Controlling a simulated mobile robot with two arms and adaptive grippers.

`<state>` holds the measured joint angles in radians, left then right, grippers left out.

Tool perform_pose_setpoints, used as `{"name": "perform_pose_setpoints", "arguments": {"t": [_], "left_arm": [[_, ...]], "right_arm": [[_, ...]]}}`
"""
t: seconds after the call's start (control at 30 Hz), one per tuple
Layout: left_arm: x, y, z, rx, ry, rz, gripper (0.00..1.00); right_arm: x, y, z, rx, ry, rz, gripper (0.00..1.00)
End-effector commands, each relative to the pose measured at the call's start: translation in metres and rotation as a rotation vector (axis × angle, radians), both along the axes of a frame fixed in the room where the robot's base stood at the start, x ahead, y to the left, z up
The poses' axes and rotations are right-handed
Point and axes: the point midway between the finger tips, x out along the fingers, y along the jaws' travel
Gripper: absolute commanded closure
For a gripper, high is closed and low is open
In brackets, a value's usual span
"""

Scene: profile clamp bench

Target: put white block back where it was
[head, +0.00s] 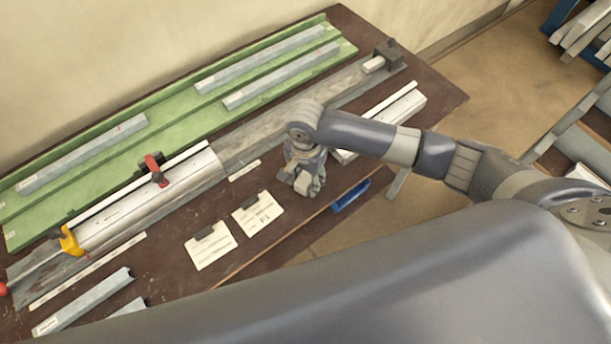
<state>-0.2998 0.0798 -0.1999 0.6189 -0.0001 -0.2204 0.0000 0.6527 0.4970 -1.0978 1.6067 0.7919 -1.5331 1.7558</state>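A small white block (374,64) lies at the far right end of the long grey rail (250,148), close beside a dark end stop (388,52). My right gripper (306,188) points down near the table's front edge, in front of the rail and well apart from the block. Its fingers are small and partly overlapped in this view, so I cannot tell whether they are open or shut, and I make out nothing held between them. My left gripper is not in view.
A white profile (150,200) lies on the rail with a red clamp (154,170) and a yellow clamp (70,241). Green trays (175,126) with grey bars lie behind. Two labelled cards (258,214) and a blue object (350,196) are near the front edge. Another profile (400,108) lies right.

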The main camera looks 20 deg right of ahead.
Motion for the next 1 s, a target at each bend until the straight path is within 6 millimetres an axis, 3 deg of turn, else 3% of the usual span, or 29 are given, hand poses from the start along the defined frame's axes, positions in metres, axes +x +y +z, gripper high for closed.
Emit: {"name": "perform_pose_setpoints", "arguments": {"t": [0.33, 0.47, 0.8, 1.0], "left_arm": [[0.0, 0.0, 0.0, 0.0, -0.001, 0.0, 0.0], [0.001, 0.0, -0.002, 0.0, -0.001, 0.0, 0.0], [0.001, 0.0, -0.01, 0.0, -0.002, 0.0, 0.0], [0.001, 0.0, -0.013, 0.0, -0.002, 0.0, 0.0]], "right_arm": [[0.0, 0.0, 0.001, -0.001, -0.001, 0.0, 0.47], [0.001, 0.0, 0.012, 0.002, -0.002, 0.0, 0.47], [0.001, 0.001, 0.081, 0.003, -0.004, 0.001, 0.47], [0.0, 0.001, 0.112, 0.001, -0.001, -0.001, 0.47]]}}
